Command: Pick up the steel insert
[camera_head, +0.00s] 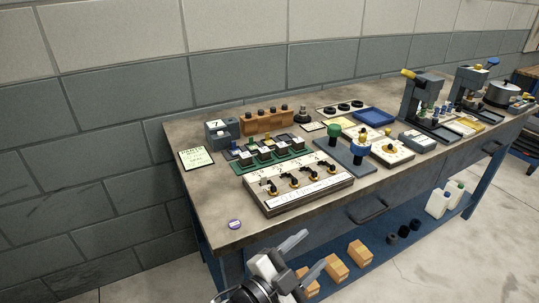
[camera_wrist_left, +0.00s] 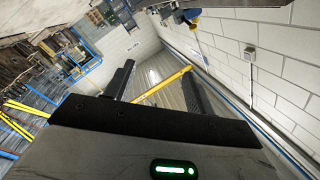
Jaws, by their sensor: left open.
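My left gripper (camera_head: 305,256) is open and empty in front of the bench's near edge, lower than the bench top. Its two fingers also show in the left wrist view (camera_wrist_left: 158,72), spread apart with only the distant room between them. I cannot tell for sure which small part on the workbench (camera_head: 205,234) is the steel insert. A wooden block (camera_head: 268,123) with dark round parts on top, a green tray (camera_head: 240,167) with small dark and silvery blocks, and a small dark stepped part (camera_head: 303,115) stand toward the back. My right gripper is out of view.
A pale panel (camera_head: 310,199) with several black-and-yellow knobs lies at the bench front. A grey box marked 7 (camera_head: 221,132), a blue tray (camera_head: 374,116) and presses (camera_head: 424,103) stand behind or right.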

